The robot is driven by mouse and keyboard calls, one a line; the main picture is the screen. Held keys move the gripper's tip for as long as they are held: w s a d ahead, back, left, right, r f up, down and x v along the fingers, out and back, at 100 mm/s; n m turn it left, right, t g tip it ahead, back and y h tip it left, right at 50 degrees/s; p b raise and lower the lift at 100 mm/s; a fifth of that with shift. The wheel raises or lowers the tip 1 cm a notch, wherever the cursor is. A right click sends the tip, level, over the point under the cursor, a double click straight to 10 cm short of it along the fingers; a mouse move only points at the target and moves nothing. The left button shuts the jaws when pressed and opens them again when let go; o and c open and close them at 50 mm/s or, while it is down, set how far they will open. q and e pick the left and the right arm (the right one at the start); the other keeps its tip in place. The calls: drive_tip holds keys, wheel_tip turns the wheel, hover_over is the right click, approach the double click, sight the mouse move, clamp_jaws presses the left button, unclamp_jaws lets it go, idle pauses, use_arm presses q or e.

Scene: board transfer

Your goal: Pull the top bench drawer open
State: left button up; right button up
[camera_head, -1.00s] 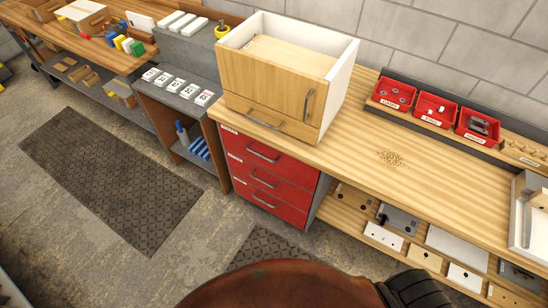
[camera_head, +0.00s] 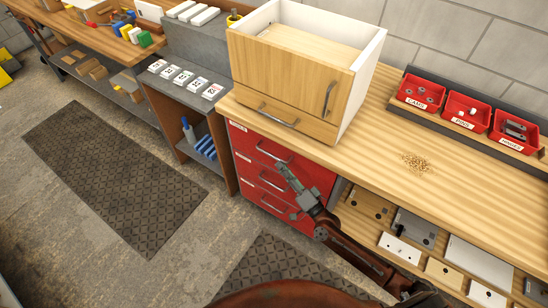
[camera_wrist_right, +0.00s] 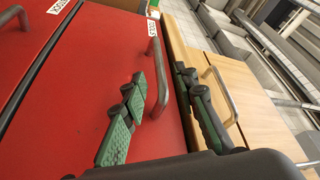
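The red bench drawer unit (camera_head: 242,165) stands under the wooden worktop, its drawers shut. The top drawer (camera_head: 243,140) has a grey bar handle (camera_head: 270,152). In the right wrist view this handle (camera_wrist_right: 157,85) runs between the two finger pads of my right gripper (camera_wrist_right: 158,80). The fingers are spread apart, with gaps visible beside the bar, so the gripper is open. In the head view my right gripper (camera_head: 285,172) is just in front of the drawer fronts, close to the top handle, and hides part of the lower drawers. My left gripper is not in view.
A wooden cabinet (camera_head: 290,75) with its own handles stands on the worktop (camera_head: 370,140) above the drawers. Red bins (camera_head: 425,90) sit at the back right. A shelf with plates (camera_head: 415,228) lies right of the drawers. Floor mats (camera_head: 115,175) lie in front.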

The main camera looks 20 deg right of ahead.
sight(274, 156)
drive_tip(key=x, duration=0.5)
drive_tip(key=shift+w+a, duration=0.1)
drive_tip(key=shift+w, duration=0.3)
clamp_jaws()
idle(0.4)
